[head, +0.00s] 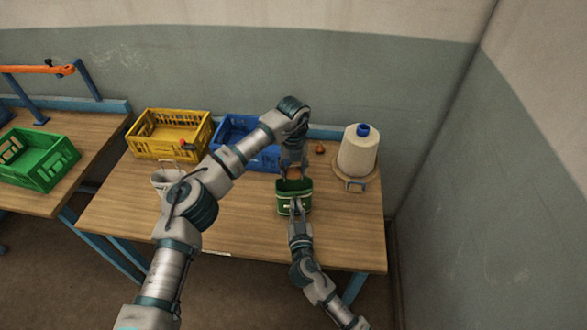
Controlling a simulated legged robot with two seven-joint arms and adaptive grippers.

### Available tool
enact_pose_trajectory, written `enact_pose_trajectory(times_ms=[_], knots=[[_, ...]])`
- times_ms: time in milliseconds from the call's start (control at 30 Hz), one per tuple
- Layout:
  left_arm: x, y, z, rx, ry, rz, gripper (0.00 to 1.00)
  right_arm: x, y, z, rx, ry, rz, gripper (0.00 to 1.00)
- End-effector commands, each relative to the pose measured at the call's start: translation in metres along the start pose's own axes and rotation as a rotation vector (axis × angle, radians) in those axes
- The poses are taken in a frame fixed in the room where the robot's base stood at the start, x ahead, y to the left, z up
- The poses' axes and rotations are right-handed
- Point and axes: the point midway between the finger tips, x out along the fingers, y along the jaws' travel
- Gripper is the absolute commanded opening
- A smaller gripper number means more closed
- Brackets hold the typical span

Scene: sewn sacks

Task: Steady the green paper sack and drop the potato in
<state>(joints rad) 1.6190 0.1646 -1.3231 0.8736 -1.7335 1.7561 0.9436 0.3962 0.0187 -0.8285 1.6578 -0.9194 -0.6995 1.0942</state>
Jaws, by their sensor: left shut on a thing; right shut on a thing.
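The green paper sack (284,203) stands upright and open near the middle right of the wooden table, in the head view. My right gripper (296,204) reaches it from the near side and is shut on its near wall. My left gripper (293,172) points down from above, shut on the brownish potato (294,176). The potato is over the sack's mouth, towards its far side. My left gripper's fingers partly cover the potato. The inside of the sack is mostly dark, and its bottom is hidden.
A yellow crate (169,153) and a blue crate (262,164) stand at the back. A pale container (163,183) is at the left. A green crate (47,177) stands on another table.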

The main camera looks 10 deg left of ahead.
Motion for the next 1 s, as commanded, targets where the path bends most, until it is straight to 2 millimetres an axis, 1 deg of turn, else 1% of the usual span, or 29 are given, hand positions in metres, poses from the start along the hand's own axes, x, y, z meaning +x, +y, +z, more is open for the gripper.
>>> enact_pose_trajectory(times_ms=[467, 667, 1000], knots=[[0.003, 0.000, 0.000, 0.000, 0.000, 0.001, 0.27, 0.000, 0.000, 0.000, 0.000, 0.000, 0.000, 0.00], [0.010, 0.000, 0.000, 0.000, 0.001, 0.003, 0.27, 0.000, 0.000, 0.000, 0.000, 0.000, 0.000, 0.00], [0.028, 0.000, 0.000, 0.000, 0.000, 0.006, 0.27, 0.000, 0.000, 0.000, 0.000, 0.000, 0.000, 0.00]])
